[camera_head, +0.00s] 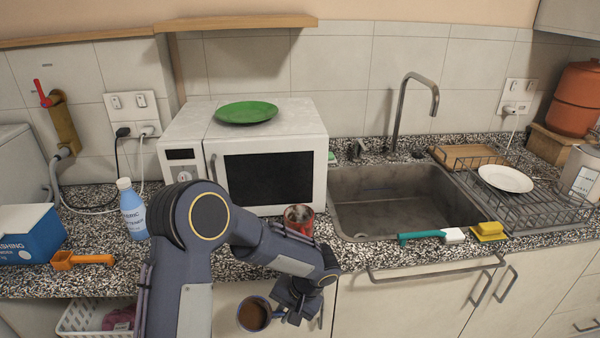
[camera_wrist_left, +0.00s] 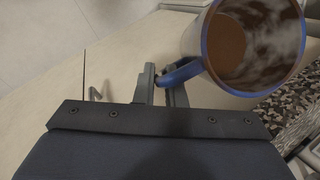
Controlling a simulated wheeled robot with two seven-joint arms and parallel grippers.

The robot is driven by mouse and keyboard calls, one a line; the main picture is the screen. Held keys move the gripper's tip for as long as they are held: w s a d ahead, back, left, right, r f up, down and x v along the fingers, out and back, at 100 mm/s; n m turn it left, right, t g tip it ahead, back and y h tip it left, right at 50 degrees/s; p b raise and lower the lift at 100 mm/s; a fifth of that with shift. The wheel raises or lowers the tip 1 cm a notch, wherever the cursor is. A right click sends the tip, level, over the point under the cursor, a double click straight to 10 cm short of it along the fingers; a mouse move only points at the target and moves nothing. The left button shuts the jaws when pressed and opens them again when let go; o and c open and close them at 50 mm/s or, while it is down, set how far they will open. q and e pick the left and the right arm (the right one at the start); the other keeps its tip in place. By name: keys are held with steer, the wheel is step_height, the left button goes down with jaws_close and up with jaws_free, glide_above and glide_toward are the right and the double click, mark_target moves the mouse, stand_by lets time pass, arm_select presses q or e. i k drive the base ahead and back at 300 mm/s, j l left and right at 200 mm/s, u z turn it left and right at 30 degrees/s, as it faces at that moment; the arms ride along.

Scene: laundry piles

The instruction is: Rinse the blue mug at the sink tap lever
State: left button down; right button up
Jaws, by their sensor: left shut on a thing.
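The blue mug (camera_head: 253,315) is in front of the counter's front edge, left of the sink, with brown stains or residue inside. My left gripper (camera_head: 285,316) is shut on its handle. In the left wrist view, the fingers (camera_wrist_left: 162,88) pinch the blue handle, and the mug (camera_wrist_left: 250,45) shows its stained brown and whitish inside. The grey sink (camera_head: 405,200) is right of the microwave and looks empty. A tall curved tap (camera_head: 402,105) rises behind it. I cannot clearly make out the tap's lever. My right gripper is not in view.
A white microwave (camera_head: 255,135) bears a green plate (camera_head: 246,112). A red container (camera_head: 299,217) stands before it, partly behind my arm. A teal brush (camera_head: 420,236) and yellow sponge (camera_head: 489,231) lie along the sink's front edge. A dish rack (camera_head: 535,205) stands right.

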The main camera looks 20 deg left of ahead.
mark_target(359, 141)
steer(key=i+l+u, duration=0.15)
steer(key=u, duration=0.3)
steer(key=i+l+u, duration=0.1)
steer(key=l+u, duration=0.15)
steer(key=u, duration=0.2)
steer(key=i+l+u, duration=0.1)
steer(key=l+u, duration=0.15)
steer(key=u, duration=0.2)
steer(key=l+u, duration=0.25)
steer(key=u, duration=0.15)
